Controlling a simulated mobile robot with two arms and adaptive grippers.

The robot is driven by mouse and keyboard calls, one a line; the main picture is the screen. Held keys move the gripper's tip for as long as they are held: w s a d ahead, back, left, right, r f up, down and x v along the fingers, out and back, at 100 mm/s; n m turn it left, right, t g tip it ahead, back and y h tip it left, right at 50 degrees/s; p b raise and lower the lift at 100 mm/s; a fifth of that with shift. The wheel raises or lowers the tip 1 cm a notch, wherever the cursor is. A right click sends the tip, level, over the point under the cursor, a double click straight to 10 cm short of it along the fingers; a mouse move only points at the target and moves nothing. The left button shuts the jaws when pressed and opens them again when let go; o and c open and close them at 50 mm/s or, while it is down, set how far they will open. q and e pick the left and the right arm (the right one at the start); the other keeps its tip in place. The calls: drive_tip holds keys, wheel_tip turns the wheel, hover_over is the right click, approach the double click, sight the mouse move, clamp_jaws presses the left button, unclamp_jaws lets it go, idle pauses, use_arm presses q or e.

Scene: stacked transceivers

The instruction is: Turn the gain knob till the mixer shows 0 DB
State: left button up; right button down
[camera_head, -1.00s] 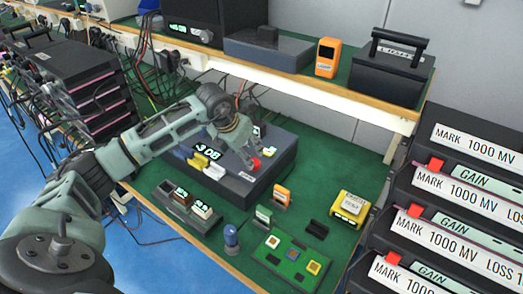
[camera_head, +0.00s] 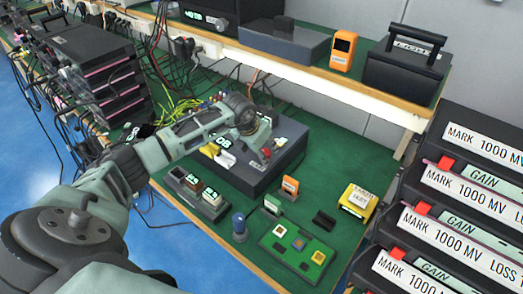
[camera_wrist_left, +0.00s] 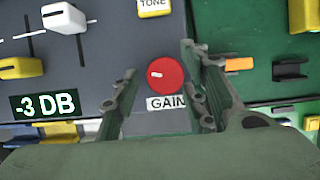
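The mixer (camera_head: 244,174) is a dark slab on the green bench. Its red gain knob (camera_wrist_left: 166,75) has a white mark and sits above the GAIN label (camera_wrist_left: 166,103). In the left wrist view, the green-lit display (camera_wrist_left: 45,106) reads -3 DB; in the head view my left arm partly covers it. My left gripper (camera_head: 262,146) is over the mixer at the knob. In the wrist view its two fingers are spread, one on each side of the knob, with gaps visible between them and it. My right gripper is in neither view.
A white slider (camera_wrist_left: 63,18) and a TONE button (camera_wrist_left: 154,6) are near the knob. A green circuit board (camera_head: 296,250), a blue knob (camera_head: 239,222) and a yellow box (camera_head: 356,201) lie in front. Stacked GAIN units (camera_head: 455,215) stand right; a shelf (camera_head: 330,85) runs behind.

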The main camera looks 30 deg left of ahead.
use_arm(q)
drive_tip(key=shift+r, duration=0.1)
drive_tip(key=c, duration=1)
drive_tip(key=m+b, duration=0.2)
drive_tip(key=b, duration=0.1)
drive_tip(key=shift+w+a+h, duration=0.2)
drive_tip(key=shift+a+h, duration=0.1)
drive_tip(key=shift+h, duration=0.1)
drive_tip(key=m+b, duration=0.2)
drive_tip(key=shift+w+a+m+h, duration=0.1)
drive_tip(key=shift+m+h, duration=0.2)
drive_tip(key=shift+h, duration=0.1)
drive_tip(key=shift+w+r+m+g+b, duration=0.1)
drive_tip(key=shift+r+m+g+b, duration=0.15)
drive_tip(key=shift+m+b, duration=0.3)
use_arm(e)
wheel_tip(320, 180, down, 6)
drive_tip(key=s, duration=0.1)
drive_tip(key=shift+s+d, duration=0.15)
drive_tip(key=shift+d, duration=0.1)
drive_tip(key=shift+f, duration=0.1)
use_arm(q)
drive_tip(key=o, duration=1)
drive_tip(key=shift+f+h, duration=0.1)
drive_tip(key=shift+h, duration=0.2)
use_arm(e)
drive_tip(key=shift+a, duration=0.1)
use_arm(q)
drive_tip(key=shift+f, duration=0.1)
